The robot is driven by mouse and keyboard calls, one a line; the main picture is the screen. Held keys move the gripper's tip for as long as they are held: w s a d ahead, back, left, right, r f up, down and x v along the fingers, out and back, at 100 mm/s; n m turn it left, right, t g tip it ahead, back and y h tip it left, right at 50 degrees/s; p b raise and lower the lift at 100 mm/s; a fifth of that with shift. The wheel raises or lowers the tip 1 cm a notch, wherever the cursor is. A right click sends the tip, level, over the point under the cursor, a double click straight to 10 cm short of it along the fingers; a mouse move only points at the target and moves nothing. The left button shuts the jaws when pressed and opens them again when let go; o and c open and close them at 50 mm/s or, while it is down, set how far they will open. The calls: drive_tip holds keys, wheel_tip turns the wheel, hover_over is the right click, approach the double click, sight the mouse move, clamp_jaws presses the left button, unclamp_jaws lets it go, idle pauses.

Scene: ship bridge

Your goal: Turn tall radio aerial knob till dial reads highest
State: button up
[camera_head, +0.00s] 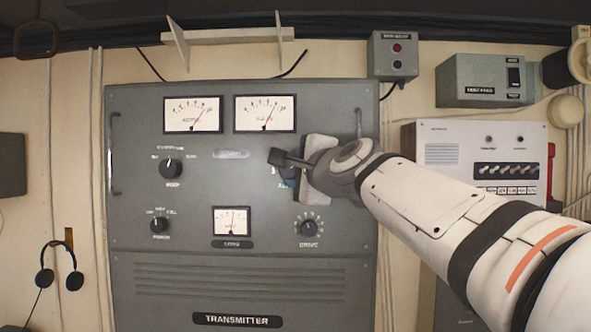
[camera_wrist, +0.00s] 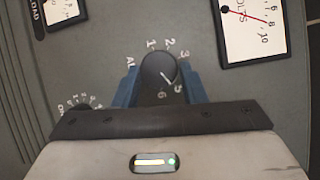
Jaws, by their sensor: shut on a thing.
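My gripper (camera_head: 284,172) is in front of the transmitter panel, its blue fingers closed on the sides of a dark round knob (camera_wrist: 158,70). In the head view my gripper mostly hides this knob. The upper left meter (camera_head: 193,114) has its red needle leaning right. The upper right meter (camera_head: 264,113) leans slightly right; in the wrist view a volts meter (camera_wrist: 255,30) reads near 8. The load meter's (camera_head: 232,221) needle is near vertical.
The drive knob (camera_head: 308,228) sits just below my gripper; two more knobs (camera_head: 171,168) (camera_head: 160,225) are at the panel's left. Panel handles (camera_head: 115,153) stand out at both sides. A pale switch unit (camera_head: 483,160) lies behind my arm. Headphones (camera_head: 59,266) hang at left.

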drive_tip(key=shift+f, duration=0.1)
drive_tip(key=o, duration=1)
drive_tip(key=b+v, duration=0.2)
drive_tip(key=v, duration=0.5)
drive_tip(key=shift+s+d+b, duration=0.15)
drive_tip(key=shift+s+b, duration=0.15)
drive_tip(key=shift+s, duration=0.1)
